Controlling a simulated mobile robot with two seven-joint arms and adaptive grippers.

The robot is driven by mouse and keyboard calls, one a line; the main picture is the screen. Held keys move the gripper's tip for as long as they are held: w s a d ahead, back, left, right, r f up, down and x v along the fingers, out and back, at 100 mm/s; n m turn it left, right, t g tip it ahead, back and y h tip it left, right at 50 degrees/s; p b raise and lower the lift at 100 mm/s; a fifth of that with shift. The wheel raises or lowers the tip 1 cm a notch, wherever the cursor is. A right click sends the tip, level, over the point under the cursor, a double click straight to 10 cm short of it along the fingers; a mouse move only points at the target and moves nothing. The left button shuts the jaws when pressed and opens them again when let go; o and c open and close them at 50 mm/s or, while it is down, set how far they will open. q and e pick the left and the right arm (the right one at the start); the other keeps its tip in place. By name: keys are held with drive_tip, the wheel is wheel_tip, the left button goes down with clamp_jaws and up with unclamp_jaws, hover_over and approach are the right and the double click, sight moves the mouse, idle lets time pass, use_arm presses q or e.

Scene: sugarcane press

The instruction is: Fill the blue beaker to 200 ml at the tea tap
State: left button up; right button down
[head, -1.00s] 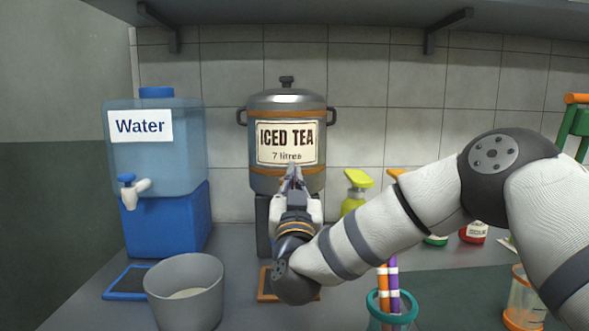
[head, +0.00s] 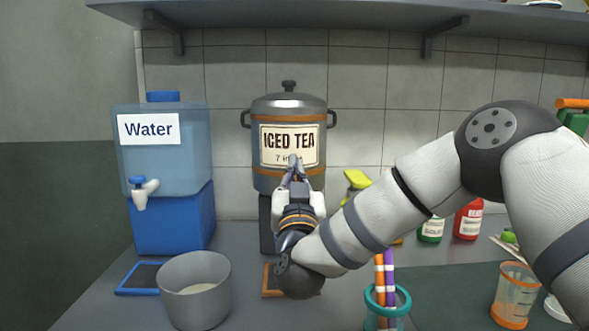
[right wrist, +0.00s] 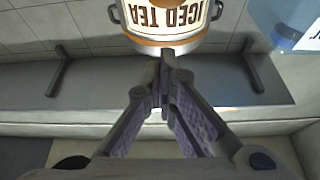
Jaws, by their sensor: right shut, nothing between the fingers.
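The iced tea urn (head: 290,110), grey with copper bands and a "7 litres" label, stands against the back wall. It also shows upside down in the right wrist view (right wrist: 168,40). My right gripper (head: 295,160) is in front of the urn's lower label. Its fingertips are together and empty, also in the right wrist view (right wrist: 165,62). My gripper and forearm hide the tea tap and most of the orange-framed mat (head: 271,280) below. I see no blue beaker; an orange-marked clear beaker (head: 513,295) stands at the right. My left gripper is out of view.
The water dispenser (head: 165,150) with its white and blue tap stands at the left, near a blue-framed mat (head: 137,279). A grey pot (head: 195,290) and a teal-rimmed holder (head: 387,305) with sticks stand in front. Green (head: 431,229) and red (head: 468,220) bottles stand right. A shelf (head: 350,20) hangs above.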

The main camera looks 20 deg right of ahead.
drive_tip(key=v, duration=0.6)
drive_tip(key=shift+s+d+f, duration=0.25)
drive_tip(key=shift+s+f, duration=0.05)
drive_tip(key=shift+f, duration=0.1)
idle(0.6)
